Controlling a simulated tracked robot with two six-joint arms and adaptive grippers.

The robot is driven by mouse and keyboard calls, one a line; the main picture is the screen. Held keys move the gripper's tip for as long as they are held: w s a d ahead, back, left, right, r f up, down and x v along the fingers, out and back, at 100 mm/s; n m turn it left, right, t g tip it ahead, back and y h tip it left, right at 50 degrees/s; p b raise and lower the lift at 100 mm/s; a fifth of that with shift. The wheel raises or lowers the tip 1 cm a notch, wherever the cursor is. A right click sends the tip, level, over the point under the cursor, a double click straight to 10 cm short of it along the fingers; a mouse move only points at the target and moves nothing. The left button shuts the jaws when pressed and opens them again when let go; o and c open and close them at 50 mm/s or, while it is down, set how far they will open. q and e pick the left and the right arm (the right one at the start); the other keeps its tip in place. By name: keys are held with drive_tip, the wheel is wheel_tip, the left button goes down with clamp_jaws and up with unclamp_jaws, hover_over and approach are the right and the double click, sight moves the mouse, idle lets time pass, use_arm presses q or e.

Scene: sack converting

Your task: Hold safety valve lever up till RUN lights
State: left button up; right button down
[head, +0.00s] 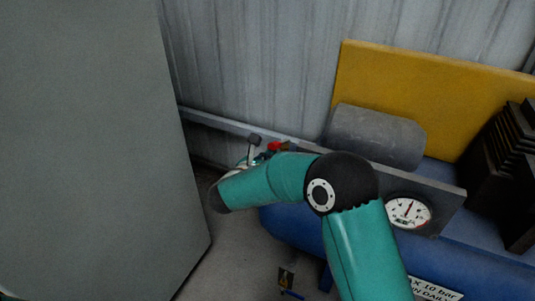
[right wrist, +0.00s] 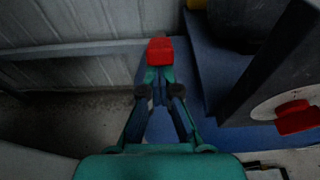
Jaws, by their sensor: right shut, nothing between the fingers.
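A small red block (right wrist: 160,50), apparently the valve lever's end, shows just beyond my right fingertips in the right wrist view. The red piece (head: 277,146) also shows in the head view, above my forearm. My right gripper (right wrist: 159,76) is shut with nothing between its fingers; its tips are close under the red block, but I cannot tell whether they touch. In the head view my right gripper (head: 264,157) is mostly hidden behind my teal arm. The lever's pivot is hidden. No RUN light can be made out. My left gripper is not in view.
A blue tank (head: 285,228) with a pressure gauge (head: 408,212) stands at the right. A grey cylinder (head: 375,137) and a yellow panel (head: 430,95) are behind. A large grey cabinet (head: 90,140) fills the left. A second red part (right wrist: 297,117) is at the right in the wrist view.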

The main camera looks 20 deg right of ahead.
drive_tip(key=s+a+f+b, duration=0.1)
drive_tip(key=s+a, duration=0.6)
drive_tip(key=a, duration=0.1)
drive_tip(key=shift+s+a+f, duration=0.25)
drive_tip(key=shift+s+f, duration=0.1)
idle(0.5)
